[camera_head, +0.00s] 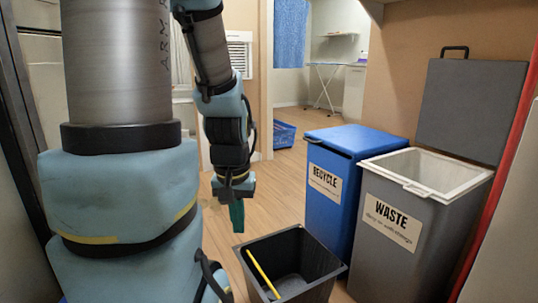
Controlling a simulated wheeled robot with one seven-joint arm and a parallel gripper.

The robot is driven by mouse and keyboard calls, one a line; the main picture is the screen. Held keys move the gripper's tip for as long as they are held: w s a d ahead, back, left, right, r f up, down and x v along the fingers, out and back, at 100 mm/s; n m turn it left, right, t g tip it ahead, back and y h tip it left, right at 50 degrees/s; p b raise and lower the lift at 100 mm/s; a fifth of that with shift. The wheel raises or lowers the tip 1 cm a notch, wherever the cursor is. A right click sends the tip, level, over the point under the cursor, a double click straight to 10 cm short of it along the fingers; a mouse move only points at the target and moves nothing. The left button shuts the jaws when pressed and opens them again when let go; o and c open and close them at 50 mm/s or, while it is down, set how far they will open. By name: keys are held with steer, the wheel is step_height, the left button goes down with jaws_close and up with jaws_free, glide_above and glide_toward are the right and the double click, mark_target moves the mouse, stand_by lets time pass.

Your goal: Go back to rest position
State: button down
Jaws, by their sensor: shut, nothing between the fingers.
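My gripper (237,214) hangs at the end of my arm in the middle of the head view, pointing down. Its teal fingers are together with nothing seen between them. It is above the floor, just left of and behind a black open bin as seen here. My arm's large blue and grey links fill the left of the view and hide what lies behind them.
The black bin (262,246) holds a yellow stick (262,274). A blue recycle bin (330,205) with its lid shut and a grey waste bin (385,250) with its lid raised stand at right. A blue basket (284,134) lies farther back. Wooden floor (285,185) is clear between.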

step_height(320, 180, up, 36)
steer(key=p, duration=3.4)
steer(key=shift+r+p, duration=0.15)
steer(key=shift+p, duration=0.25)
steer(key=shift+w, duration=0.1)
